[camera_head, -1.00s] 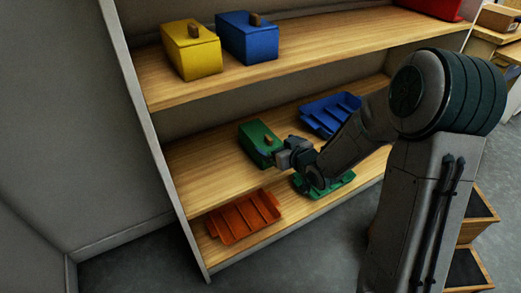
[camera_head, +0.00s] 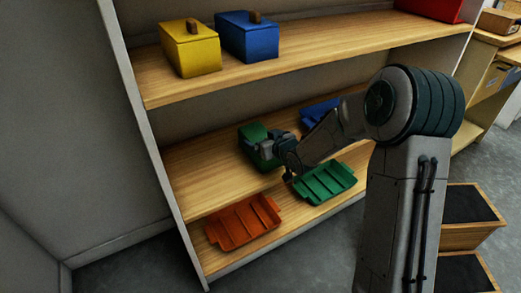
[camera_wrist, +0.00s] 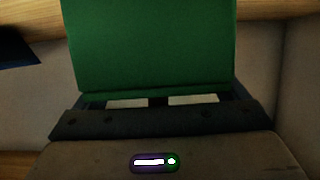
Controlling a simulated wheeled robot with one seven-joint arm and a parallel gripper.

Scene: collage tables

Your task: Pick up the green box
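The green box (camera_head: 250,134) sits on the middle shelf, toward its left part. My gripper (camera_head: 266,149) is at the box's right front side and covers part of it, including its knob. In the wrist view the green box (camera_wrist: 155,45) fills the upper middle, with its lower edge right against my gripper (camera_wrist: 158,101). Two pale finger parts show with a narrow dark gap between them. The fingertips are hidden, so I cannot tell whether they close on the box.
A yellow box (camera_head: 190,52) and a blue box (camera_head: 247,40) stand on the upper shelf (camera_head: 330,50). A blue tray (camera_head: 318,112) lies right of the green box, partly behind my arm. An orange tray (camera_head: 240,222) and a green tray (camera_head: 324,184) lie on the lowest shelf.

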